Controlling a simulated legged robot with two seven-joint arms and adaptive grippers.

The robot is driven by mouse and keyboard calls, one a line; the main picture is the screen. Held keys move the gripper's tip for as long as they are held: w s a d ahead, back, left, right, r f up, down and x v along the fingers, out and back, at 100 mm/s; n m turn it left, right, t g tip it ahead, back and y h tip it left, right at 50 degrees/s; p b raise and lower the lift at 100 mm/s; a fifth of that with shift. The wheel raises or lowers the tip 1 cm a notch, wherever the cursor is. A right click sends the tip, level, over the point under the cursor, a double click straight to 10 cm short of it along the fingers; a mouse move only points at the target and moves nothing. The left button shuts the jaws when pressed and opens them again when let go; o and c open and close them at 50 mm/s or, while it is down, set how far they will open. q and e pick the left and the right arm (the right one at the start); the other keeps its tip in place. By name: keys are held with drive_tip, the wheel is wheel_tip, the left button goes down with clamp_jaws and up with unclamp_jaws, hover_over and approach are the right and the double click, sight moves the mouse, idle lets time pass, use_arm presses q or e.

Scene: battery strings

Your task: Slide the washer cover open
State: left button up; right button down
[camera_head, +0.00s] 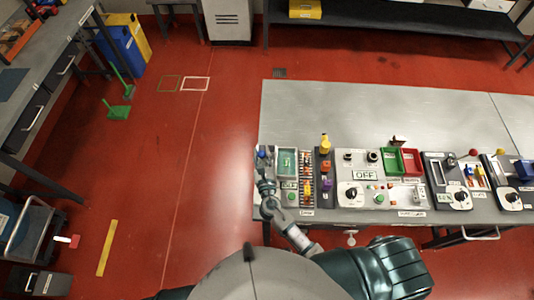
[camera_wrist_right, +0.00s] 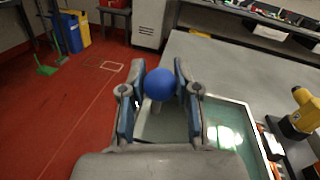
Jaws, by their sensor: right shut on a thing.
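The washer (camera_head: 287,162) is the unit with a pale green window at the left end of the bench row. In the right wrist view its cover (camera_wrist_right: 232,125) is a glassy green panel in a light frame. A blue ball knob (camera_wrist_right: 160,84) stands on a short pale stem at the left of the panel. The knob also shows in the head view (camera_head: 262,154). My right gripper (camera_wrist_right: 157,88) has its fingers on both sides of the knob and is shut on it. How far the cover is slid cannot be told. My left gripper is not in view.
The grey bench (camera_head: 370,110) is clear behind the row of units. A yellow-topped part (camera_head: 325,143) stands right of the washer, with an OFF panel (camera_head: 365,175) and green and red trays (camera_head: 402,161) further right. Red floor lies open to the left.

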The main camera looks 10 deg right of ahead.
drive_tip(key=c, duration=0.8)
unclamp_jaws()
drive_tip(key=shift+a, duration=0.4)
drive_tip(key=s, duration=1)
drive_tip(key=shift+s+a, duration=0.3)
drive_tip(key=shift+s, duration=0.1)
drive_tip(key=shift+s+a, duration=0.15)
drive_tip(key=shift+s, duration=0.35)
drive_tip(key=shift+a, duration=0.1)
drive_tip(key=shift+s+f, duration=0.1)
